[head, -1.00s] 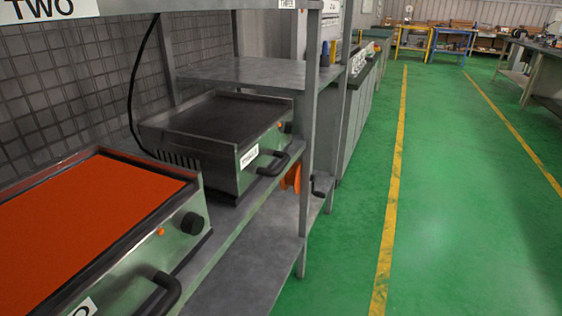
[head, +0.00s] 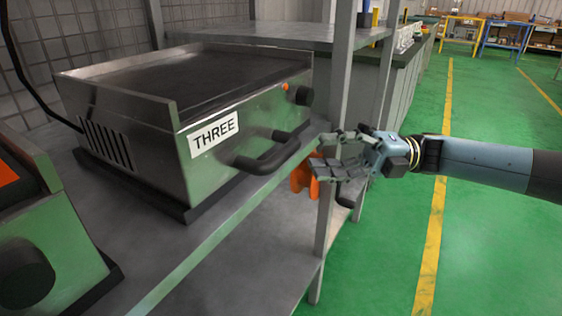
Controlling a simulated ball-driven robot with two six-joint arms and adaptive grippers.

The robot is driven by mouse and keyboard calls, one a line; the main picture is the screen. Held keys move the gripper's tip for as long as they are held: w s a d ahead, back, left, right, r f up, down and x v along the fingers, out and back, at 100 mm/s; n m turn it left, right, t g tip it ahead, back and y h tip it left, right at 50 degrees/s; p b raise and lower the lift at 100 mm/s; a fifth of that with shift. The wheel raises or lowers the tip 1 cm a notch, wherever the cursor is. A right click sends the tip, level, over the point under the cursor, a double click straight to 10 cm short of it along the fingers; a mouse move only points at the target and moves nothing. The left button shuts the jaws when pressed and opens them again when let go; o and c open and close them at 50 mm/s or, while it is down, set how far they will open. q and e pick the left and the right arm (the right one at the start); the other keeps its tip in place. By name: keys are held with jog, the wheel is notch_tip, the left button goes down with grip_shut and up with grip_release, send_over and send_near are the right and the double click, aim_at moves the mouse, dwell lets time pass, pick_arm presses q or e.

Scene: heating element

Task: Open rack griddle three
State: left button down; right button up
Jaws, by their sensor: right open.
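The griddle labelled THREE (head: 150,110) sits on the rack shelf at the left of the head view. It is a steel box with a dark flat plate on top. A black handle (head: 268,158) runs along the lower part of its front, and a dark knob (head: 305,96) with a small orange light sits near its right end. My right gripper (head: 322,156) comes in from the right with its fingers apart and empty. Its fingertips are a little right of the handle's right end; I cannot tell the depth gap. My left gripper is out of view.
A second griddle with an orange top (head: 10,170) stands at the lower left on the same shelf (head: 190,245). A rack post (head: 338,100) stands close behind my right gripper, with an orange object (head: 300,177) beside it. Green floor (head: 390,260) is open to the right.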

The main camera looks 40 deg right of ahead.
aim_at(292, 155)
jog(key=x, duration=0.7)
jog(key=shift+w+a, duration=0.15)
jog(key=shift+a, duration=0.05)
jog(key=shift+w+a, duration=0.15)
jog(key=shift+a, duration=0.2)
jog(key=c, duration=0.8)
grip_shut()
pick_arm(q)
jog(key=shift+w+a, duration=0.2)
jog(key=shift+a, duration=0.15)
pick_arm(e)
jog(key=shift+r, duration=0.1)
